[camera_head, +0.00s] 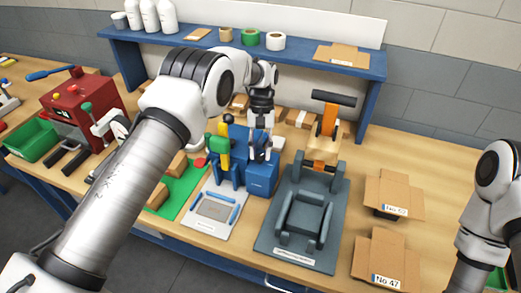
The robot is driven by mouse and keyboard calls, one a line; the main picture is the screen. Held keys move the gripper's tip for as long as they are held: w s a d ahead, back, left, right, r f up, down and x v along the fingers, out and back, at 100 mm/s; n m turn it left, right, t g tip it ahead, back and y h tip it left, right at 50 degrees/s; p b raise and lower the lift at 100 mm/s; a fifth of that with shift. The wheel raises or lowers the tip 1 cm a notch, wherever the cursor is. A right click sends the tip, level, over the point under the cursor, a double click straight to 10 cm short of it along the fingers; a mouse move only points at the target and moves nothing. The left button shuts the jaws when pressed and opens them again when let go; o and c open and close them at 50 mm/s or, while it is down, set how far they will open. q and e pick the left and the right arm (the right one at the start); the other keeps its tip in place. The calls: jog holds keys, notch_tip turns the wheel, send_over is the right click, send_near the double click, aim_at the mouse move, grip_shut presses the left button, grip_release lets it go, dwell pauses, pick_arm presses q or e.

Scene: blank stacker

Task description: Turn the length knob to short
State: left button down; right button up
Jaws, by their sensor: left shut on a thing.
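A blue machine (228,146) with a green and yellow lever (223,150) stands on a pale base plate at the middle of the bench. My left gripper (262,152) points down at the right part of this machine, over its blue block (262,180). Its fingers are shut on a small part there, which I take as the length knob; the fingers hide it, and its setting cannot be read. My right arm stands at the right edge; its gripper is out of view.
A dark grey press (306,205) with an orange and black lever stands close on the right. Cardboard pieces (393,195) lie further right. A red machine (78,102) and green bin (33,140) are at left. A blue shelf (330,65) runs behind.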

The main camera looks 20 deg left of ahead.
pick_arm(q)
jog(key=shift+s+f, duration=0.1)
jog(key=shift+f, duration=0.05)
jog(key=c, duration=1.1)
grip_release()
jog(key=shift+c, duration=0.2)
